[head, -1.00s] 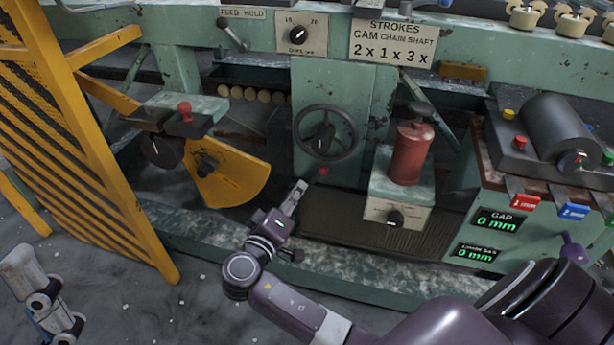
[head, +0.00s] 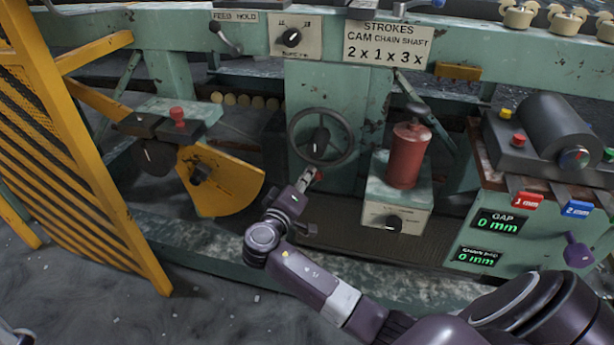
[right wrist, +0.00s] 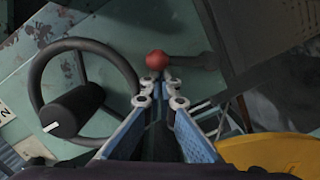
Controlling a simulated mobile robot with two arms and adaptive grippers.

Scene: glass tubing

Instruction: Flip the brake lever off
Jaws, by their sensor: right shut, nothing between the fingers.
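A lever with a red ball knob (head: 319,175) sits on the green machine front, just below the handwheel; no brake label is readable on it. In the right wrist view the red knob (right wrist: 157,61) is just beyond my fingertips, with its dark arm running to the right. My right gripper (head: 308,177) is shut and empty, its tips close to the knob. The right wrist view shows the tips (right wrist: 157,86) together at the knob's near side; I cannot tell whether they touch it.
The black handwheel (head: 322,137) is just above the right gripper, and left of it in the wrist view. A yellow guard plate (head: 222,183) stands to the left. A red cylinder (head: 408,156) on a green box stands to the right. A yellow fence (head: 75,150) is farther left.

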